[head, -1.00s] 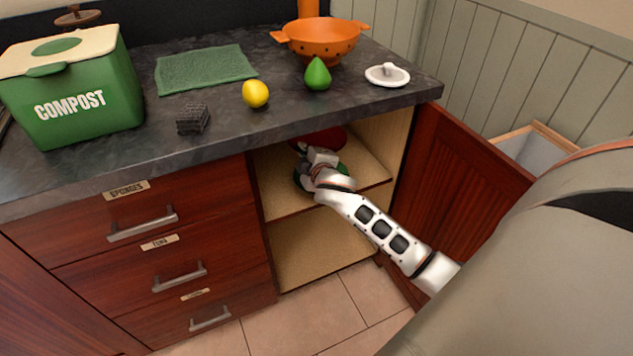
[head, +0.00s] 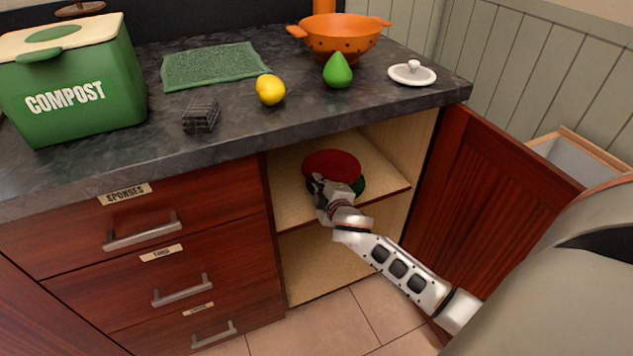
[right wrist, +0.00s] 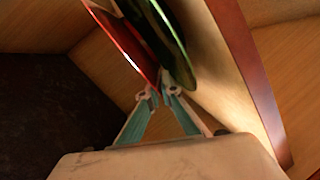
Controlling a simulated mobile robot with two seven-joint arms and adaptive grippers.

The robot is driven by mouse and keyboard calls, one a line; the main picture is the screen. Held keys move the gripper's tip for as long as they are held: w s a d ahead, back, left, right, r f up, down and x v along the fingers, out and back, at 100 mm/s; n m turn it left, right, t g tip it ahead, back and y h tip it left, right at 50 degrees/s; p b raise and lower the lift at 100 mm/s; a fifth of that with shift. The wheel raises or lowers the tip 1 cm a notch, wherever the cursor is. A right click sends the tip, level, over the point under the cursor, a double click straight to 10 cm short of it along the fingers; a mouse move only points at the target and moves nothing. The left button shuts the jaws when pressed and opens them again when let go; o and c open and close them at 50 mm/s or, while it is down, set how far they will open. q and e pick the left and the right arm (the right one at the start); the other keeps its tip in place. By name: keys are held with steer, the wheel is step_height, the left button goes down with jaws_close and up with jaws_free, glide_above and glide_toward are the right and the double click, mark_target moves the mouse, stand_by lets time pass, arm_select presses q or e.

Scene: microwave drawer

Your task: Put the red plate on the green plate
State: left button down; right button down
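The red plate (head: 332,163) is over the green plate (head: 359,185) on the cupboard's upper shelf. The green plate shows only at the edge of the red one. In the right wrist view the red plate (right wrist: 122,48) and green plate (right wrist: 177,55) appear nearly edge-on, with a narrow gap between their near rims. My right gripper (head: 316,181) is at the near rim of the red plate. Its fingers (right wrist: 158,95) are closed around that rim, one on each side. Whether the plates touch farther back is hidden. My left gripper is not in view.
The cupboard door (head: 482,185) stands open at the right. The countertop (head: 240,120) overhangs the shelf (head: 290,205) and holds a compost bin (head: 75,95), lemon (head: 270,90), green pear-shaped item (head: 338,72), orange colander (head: 342,38) and white lid (head: 412,74). The lower shelf is empty.

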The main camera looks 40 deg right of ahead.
steer(key=shift+f, duration=0.3)
steer(key=c, duration=2.6)
jaws_free()
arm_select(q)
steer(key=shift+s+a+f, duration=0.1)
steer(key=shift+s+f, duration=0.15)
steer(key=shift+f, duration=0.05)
arm_select(e)
steer(key=shift+o, duration=0.2)
